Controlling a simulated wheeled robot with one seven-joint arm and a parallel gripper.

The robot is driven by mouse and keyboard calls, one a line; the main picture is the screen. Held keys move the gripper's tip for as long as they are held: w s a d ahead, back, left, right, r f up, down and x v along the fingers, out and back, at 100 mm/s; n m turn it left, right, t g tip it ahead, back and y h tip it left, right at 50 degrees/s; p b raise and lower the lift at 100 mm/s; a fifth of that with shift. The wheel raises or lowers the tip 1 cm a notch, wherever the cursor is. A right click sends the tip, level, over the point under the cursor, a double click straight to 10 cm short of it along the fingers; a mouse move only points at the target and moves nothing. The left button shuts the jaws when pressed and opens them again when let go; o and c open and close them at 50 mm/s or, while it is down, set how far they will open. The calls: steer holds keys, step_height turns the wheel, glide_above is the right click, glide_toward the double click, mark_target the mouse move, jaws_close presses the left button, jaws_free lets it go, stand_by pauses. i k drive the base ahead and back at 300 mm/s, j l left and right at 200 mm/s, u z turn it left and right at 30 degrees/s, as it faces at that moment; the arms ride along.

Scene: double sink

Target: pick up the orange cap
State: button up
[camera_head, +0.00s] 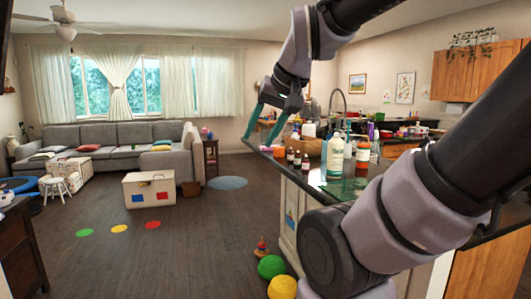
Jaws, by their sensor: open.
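My gripper (262,138) hangs above the left end of the dark counter (340,186), its two teal fingers apart and pointing down. Nothing shows between them. A small orange object (279,152), which may be the orange cap, sits near the counter's left edge. It appears just below and right of the fingertips in the picture. Its exact shape is too small to tell, and I cannot tell the depth gap between it and the fingers.
Small dark bottles (297,159), a white bottle (335,157) and an orange bottle with a white label (362,157) crowd the counter to the right. A tall faucet (339,97) stands behind. Green (271,266) and yellow (282,287) balls lie on the floor below.

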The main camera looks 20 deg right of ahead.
mark_target(278, 151)
steer(key=i+j+z, duration=0.1)
steer(key=i+j, duration=0.15)
steer(key=i+j+z, duration=0.1)
steer(key=i+j, duration=0.15)
steer(key=j, duration=0.25)
steer(key=i+j, duration=0.2)
steer(key=j, duration=0.2)
steer(key=i+j+z, duration=0.15)
steer(key=j, duration=0.25)
steer(key=i+j+z, duration=0.1)
steer(key=i, duration=0.4)
steer(key=i+j+z, duration=0.15)
steer(key=i, duration=0.35)
steer(key=i+l+z, duration=0.1)
steer(key=l, duration=0.25)
steer(key=i+l+z, duration=0.1)
steer(key=i+l, duration=0.2)
steer(key=i+l+z, duration=0.1)
steer(key=l, duration=0.3)
steer(key=i, duration=0.1)
